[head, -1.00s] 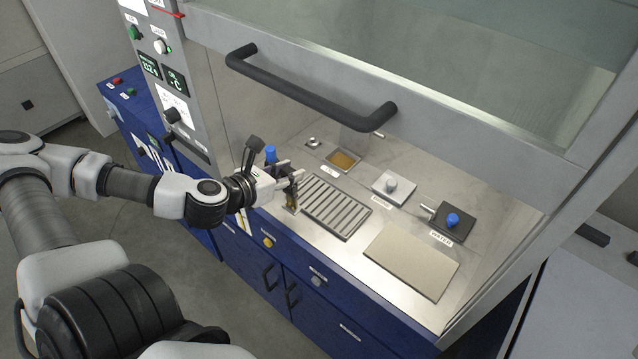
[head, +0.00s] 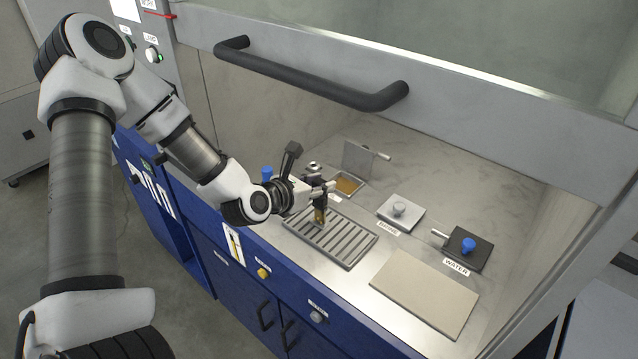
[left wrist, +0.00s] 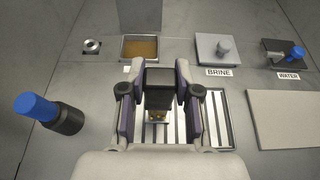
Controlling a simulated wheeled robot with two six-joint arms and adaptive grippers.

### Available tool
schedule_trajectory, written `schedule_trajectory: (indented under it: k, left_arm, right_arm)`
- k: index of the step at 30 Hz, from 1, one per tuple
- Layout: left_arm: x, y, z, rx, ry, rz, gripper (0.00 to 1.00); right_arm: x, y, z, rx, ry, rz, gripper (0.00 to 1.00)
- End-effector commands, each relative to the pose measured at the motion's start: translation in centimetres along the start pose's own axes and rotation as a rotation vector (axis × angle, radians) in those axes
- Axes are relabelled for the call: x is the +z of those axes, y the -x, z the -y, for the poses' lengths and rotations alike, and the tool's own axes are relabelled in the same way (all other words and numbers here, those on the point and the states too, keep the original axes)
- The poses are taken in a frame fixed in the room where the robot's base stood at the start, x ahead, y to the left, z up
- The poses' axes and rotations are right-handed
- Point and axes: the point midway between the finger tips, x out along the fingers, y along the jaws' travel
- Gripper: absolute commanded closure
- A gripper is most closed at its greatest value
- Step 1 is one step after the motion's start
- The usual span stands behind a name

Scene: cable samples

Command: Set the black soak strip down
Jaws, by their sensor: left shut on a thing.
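My left gripper (head: 318,194) is shut on the black soak strip (head: 320,214), which hangs down from the fingers with a brownish lower end. In the left wrist view the strip (left wrist: 158,77) sits between the two fingers (left wrist: 159,92). It is over the back left part of the slatted metal rack (head: 368,243); I cannot tell whether its lower end touches the slats. The rack also shows behind the strip in the left wrist view (left wrist: 226,120). My right gripper is not in view.
Behind the rack is an open bath of brown liquid (head: 348,186) with its lid raised (head: 359,159). A bare beige board (head: 425,292) lies front right. A blue-capped object (left wrist: 45,110) stands left.

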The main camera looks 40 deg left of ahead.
Motion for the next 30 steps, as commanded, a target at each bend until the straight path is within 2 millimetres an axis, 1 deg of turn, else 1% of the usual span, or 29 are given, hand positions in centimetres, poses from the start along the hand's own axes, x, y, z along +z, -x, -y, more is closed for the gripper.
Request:
schedule_trajectory:
  k: [4,7,8,9,10,19,22,26,30]
  left_arm:
    - [0.0,0.0,0.0,0.0,0.0,0.001,1.0]
    - [-0.3,-0.1,0.0,0.001,0.0,0.002,1.0]
    - [-0.2,-0.1,0.0,0.001,0.0,0.001,0.61]
    - [-0.2,-0.1,0.0,0.001,0.0,0.001,0.47]
    - [-0.2,-0.1,0.0,0.001,0.0,0.001,0.43]
    - [0.0,0.0,0.0,0.001,0.0,0.0,0.43]
    - [0.1,0.5,-0.1,0.002,0.005,0.001,0.43]
    - [0.2,2.3,-0.1,0.001,0.011,0.003,0.43]
    - [0.5,4.7,-0.1,0.001,0.014,0.003,0.43]
  right_arm:
    - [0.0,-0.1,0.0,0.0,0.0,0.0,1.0]
    - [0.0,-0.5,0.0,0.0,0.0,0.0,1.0]
    - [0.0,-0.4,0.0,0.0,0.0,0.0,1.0]
    - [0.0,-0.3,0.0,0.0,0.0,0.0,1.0]
    - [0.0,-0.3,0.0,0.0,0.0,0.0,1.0]
    - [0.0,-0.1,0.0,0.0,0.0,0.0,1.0]
    - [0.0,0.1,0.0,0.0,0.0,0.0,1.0]
    - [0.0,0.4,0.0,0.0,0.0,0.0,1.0]
    - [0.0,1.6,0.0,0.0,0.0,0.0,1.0]
